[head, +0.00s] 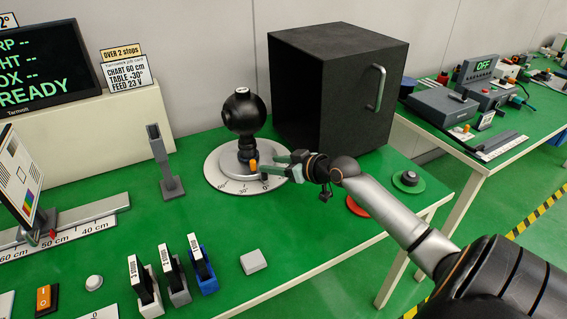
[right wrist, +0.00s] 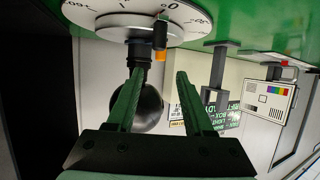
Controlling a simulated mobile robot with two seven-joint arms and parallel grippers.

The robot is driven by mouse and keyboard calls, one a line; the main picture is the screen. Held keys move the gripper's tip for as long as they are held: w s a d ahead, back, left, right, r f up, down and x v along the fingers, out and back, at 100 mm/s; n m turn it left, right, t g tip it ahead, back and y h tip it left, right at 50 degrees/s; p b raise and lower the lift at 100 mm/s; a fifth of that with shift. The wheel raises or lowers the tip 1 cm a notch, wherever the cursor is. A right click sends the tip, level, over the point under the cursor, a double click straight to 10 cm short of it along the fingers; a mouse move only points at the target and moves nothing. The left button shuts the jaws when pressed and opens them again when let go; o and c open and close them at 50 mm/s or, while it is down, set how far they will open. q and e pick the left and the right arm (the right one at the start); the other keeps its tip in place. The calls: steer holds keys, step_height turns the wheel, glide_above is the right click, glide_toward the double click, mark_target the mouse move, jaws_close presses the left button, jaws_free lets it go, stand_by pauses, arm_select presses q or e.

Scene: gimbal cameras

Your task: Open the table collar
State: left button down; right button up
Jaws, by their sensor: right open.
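The round white turntable (head: 222,176) with degree marks stands on the green table, with a black ball-shaped head (head: 243,112) on its post. The collar (head: 246,154) is the dark ring at the post's foot, and an orange-tipped lever (head: 253,166) sticks out beside it. My right gripper (head: 270,167) is open just right of the lever, low over the disc. In the right wrist view the lever (right wrist: 160,38) lies just beyond the gap between the open fingertips (right wrist: 160,74), apart from both as far as I can tell. My left gripper is not in view.
A large black box (head: 325,90) stands behind my right arm. A grey upright stand (head: 160,160) is left of the turntable. Several small upright holders and a light grey block (head: 253,261) are in front. Red and green discs lie to the right (head: 408,181).

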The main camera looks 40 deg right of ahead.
steer(key=shift+v, duration=1.7)
steer(key=shift+r, duration=0.1)
